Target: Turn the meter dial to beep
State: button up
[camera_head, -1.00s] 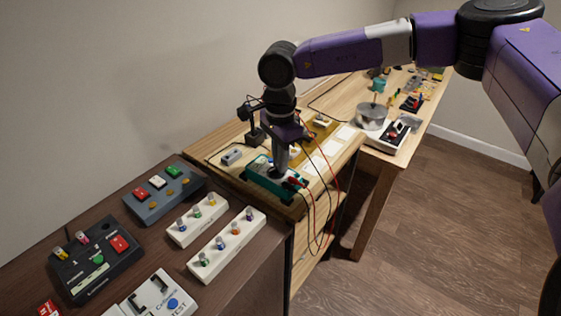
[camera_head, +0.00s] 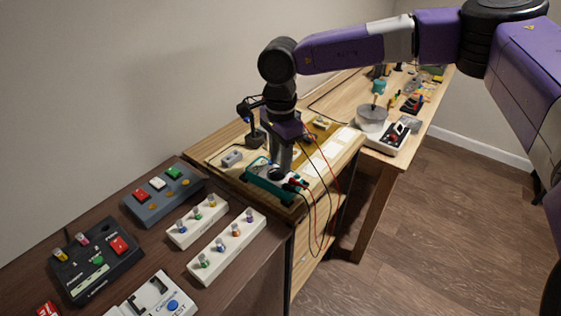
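The meter (camera_head: 259,182) is a teal-edged box lying on the middle wooden bench, with red and black leads plugged in at its right end. Its dark round dial (camera_head: 277,174) shows partly under my gripper. My gripper (camera_head: 279,168) points down from above, with its fingertips at the dial. The fingers look close together, but I cannot tell whether they grip the dial. The dial's setting and markings are too small and too covered to read.
Red and black leads (camera_head: 323,215) hang over the bench's front edge. A small grey block (camera_head: 232,158) and a dark stand (camera_head: 256,136) are near the meter. Pedals and knob strips (camera_head: 228,246) fill the dark table at left. A pot (camera_head: 371,118) stands on the far bench.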

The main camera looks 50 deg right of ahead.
notch_tip(320, 180, up, 7)
jog(key=shift+f, duration=0.15)
dwell(0.7)
